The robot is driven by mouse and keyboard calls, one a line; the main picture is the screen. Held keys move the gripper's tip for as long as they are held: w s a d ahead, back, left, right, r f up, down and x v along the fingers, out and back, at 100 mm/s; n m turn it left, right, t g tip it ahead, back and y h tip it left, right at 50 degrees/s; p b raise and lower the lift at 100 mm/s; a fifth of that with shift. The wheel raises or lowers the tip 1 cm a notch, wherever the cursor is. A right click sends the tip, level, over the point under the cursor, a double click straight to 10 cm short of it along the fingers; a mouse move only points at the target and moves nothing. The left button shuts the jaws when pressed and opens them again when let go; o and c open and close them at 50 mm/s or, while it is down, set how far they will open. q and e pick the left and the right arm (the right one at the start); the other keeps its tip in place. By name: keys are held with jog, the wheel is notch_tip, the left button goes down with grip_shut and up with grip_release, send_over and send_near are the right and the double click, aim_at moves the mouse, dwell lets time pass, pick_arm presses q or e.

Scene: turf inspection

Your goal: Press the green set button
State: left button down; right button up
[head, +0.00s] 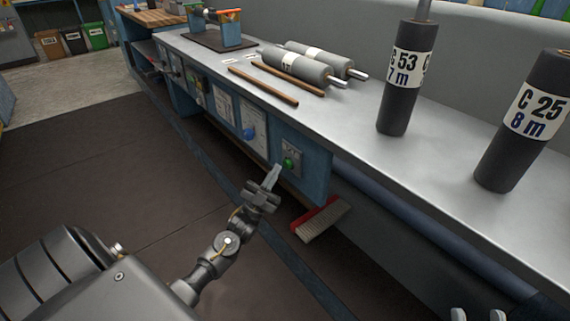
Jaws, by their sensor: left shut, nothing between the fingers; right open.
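The green button (288,162) sits on a small grey plate on the blue front panel of the bench, near the panel's right end. My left gripper (274,171) is shut and empty. Its fingertips point up toward the button and appear just below and left of it in the head view. I cannot tell whether they touch it. My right gripper (480,315) shows only as two light fingertips, spread apart, at the bottom right edge; it is open and far from the button.
A blue knob (249,133) is on the panel left of the button. A red-backed brush (320,220) hangs below the bench (345,130). Dark cylinders (397,105) marked C 53 and C 25 (508,150) stand on top. Grey rollers (295,68) and wooden rods lie further back.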

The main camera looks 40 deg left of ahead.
pick_arm(q)
jog(key=shift+w+d, duration=0.1)
jog(key=shift+w, duration=0.2)
pick_arm(e)
jog(key=shift+f, duration=0.15)
jog(key=shift+f, duration=0.3)
pick_arm(q)
jog(key=shift+w+d+b, duration=0.2)
jog(key=shift+w+b, duration=0.1)
jog(key=shift+w, duration=0.2)
pick_arm(e)
jog(key=shift+f, duration=0.15)
pick_arm(q)
jog(key=shift+s, duration=0.1)
dwell(0.4)
jog(key=shift+s+a+p, duration=0.3)
jog(key=shift+s+p, duration=0.1)
jog(key=shift+s, duration=0.4)
pick_arm(e)
jog(key=shift+r, duration=0.45)
